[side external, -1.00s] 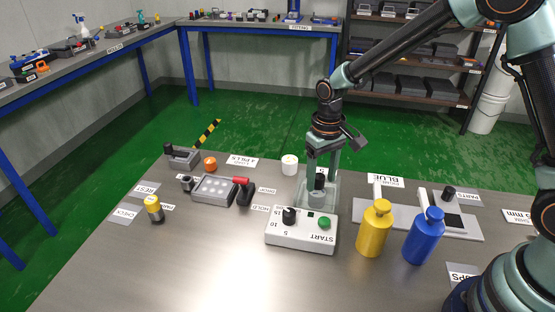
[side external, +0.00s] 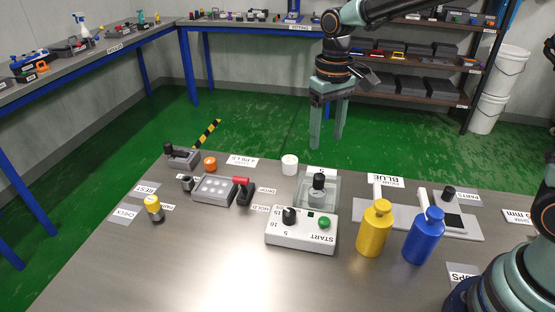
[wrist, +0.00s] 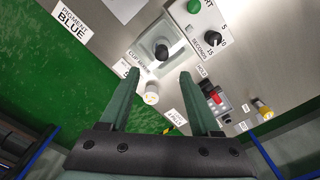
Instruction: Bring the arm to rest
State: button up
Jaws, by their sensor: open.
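My gripper (side external: 327,124) hangs above and behind the steel table (side external: 190,262), its two fingers pointing down, apart and empty. In the wrist view my gripper (wrist: 157,76) also shows open, with nothing between its fingers. Below it on the table is a clear square cup station (side external: 331,187) holding a small grey container with a black knob (side external: 318,183). The white control box (side external: 300,237) with a green START button and a black dial sits in front of that station.
A yellow bottle (side external: 374,232) and a blue bottle (side external: 424,238) stand to the right. The front left of the table is clear.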

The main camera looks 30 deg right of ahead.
jog(key=shift+r, duration=0.15)
jog(key=s+d+r+t, duration=0.2)
jog(key=s+d+r, duration=0.1)
jog(key=s, duration=0.3)
jog(key=s+d+r+t, duration=0.3)
jog(key=s, duration=0.4)
jog(key=shift+s+d+r+t, duration=0.15)
jog(key=shift+s+d+t, duration=0.15)
jog(key=shift+d, duration=0.05)
